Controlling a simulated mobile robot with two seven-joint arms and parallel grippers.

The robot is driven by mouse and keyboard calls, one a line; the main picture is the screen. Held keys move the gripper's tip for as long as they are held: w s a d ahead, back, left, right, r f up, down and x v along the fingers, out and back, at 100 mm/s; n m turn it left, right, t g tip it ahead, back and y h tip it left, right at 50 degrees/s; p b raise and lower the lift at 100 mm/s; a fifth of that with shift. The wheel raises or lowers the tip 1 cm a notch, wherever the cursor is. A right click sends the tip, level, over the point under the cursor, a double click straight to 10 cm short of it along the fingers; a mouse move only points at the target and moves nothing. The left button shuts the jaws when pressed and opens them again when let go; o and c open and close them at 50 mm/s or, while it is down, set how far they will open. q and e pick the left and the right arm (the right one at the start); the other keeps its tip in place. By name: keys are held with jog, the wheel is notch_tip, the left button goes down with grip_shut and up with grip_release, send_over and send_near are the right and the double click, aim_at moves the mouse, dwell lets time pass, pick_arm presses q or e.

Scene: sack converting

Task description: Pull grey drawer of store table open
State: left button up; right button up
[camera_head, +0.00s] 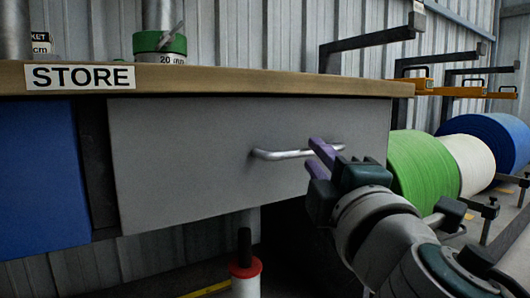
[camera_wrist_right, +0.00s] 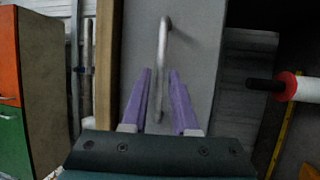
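The grey drawer (camera_head: 180,165) sits under the top of the store table (camera_head: 240,82), its front close beneath the table edge; it looks shut. Its metal bar handle (camera_head: 275,154) runs sideways across the front. My right gripper (camera_head: 313,164) is at the right part of the handle, its upper finger hiding some of the bar. In the right wrist view, the purple fingers (camera_wrist_right: 160,95) are apart, with the handle (camera_wrist_right: 164,45) running between them and gaps on both sides. Contact with the bar does not show. My left gripper is not in view.
A blue drawer (camera_head: 40,180) is left of the grey one. Green (camera_head: 422,165), white (camera_head: 465,163) and blue (camera_head: 495,140) rolls lie at the right. An orange and green cabinet (camera_wrist_right: 22,70) shows in the wrist view.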

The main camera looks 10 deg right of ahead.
aim_at(311, 152)
jog(key=shift+w+d+r, duration=0.1)
jog(key=shift+w+r, duration=0.05)
jog(key=shift+w, duration=0.65)
jog(key=shift+w+r, duration=0.1)
jog(key=shift+w, duration=0.65)
grip_shut()
